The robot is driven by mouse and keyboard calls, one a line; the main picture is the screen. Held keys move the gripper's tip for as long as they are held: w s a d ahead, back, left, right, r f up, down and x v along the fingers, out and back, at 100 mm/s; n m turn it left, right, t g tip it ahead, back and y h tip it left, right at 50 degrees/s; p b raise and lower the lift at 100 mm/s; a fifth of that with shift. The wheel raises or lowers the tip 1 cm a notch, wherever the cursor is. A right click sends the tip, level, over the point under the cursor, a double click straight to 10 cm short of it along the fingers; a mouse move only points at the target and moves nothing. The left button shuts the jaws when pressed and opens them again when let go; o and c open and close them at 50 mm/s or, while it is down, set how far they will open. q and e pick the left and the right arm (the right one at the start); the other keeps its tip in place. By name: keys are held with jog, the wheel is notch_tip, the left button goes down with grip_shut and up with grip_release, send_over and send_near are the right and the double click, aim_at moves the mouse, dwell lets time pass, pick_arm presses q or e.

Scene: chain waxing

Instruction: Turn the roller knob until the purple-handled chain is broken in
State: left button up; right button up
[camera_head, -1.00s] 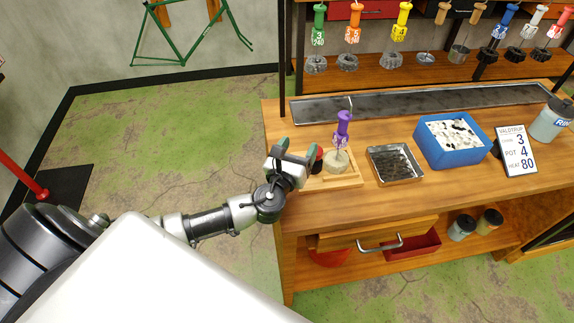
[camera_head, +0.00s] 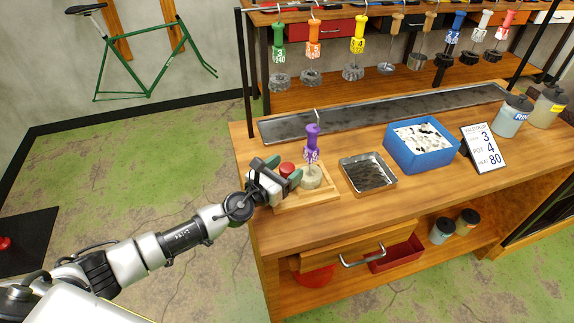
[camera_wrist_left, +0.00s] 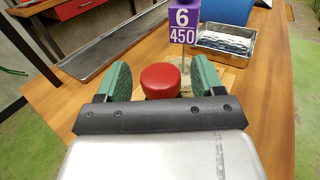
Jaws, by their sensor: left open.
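The red roller knob (camera_head: 287,169) sits on a wooden board (camera_head: 322,193) at the left end of the bench. In the left wrist view the knob (camera_wrist_left: 162,81) is between my open fingers, with a gap on each side. My left gripper (camera_head: 281,172) is open around it; its green finger pads (camera_wrist_left: 160,80) are apart. The purple-handled chain (camera_head: 312,143) stands upright over a pale round roller (camera_head: 312,177) just right of the knob. Its purple tag (camera_wrist_left: 185,22) reads 6 and 450. The wrist view partly hides the roller behind the knob. My right gripper is not in view.
A metal tray (camera_head: 368,184) and a blue bin (camera_head: 387,145) of black and white pieces stand to the right. A sign (camera_head: 484,147) shows 3, 4, 80. A long metal tray (camera_head: 275,130) lies behind. Several tagged handles hang above.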

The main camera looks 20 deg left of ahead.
pick_arm(q)
jog(key=shift+w+d, duration=0.2)
jog(key=shift+w, duration=0.25)
jog(key=shift+c, duration=0.2)
jog(key=c, duration=0.9)
jog(key=shift+o, duration=0.2)
jog(key=shift+r+n+y+p, duration=0.2)
jog(key=shift+n+y+p, duration=0.3)
jog(key=shift+p, duration=0.4)
jog(key=n+t+y+p, duration=0.1)
jog(key=y+p, duration=0.1)
jog(key=p, duration=0.1)
jog(key=shift+d+n+y, duration=0.1)
jog(key=shift+n+y, duration=0.3)
jog(key=n+y+p, duration=0.1)
jog(key=n+y, duration=0.1)
jog(key=y, duration=0.2)
jog(key=shift+f, duration=0.1)
jog(key=n+y, duration=0.2)
jog(key=y, duration=0.1)
jog(key=shift+f+n, duration=0.1)
jog(key=shift+n, duration=0.2)
jog(key=shift+n+g+y, duration=0.4)
jog(key=shift+n+y, duration=0.3)
jog(key=shift+y, duration=0.9)
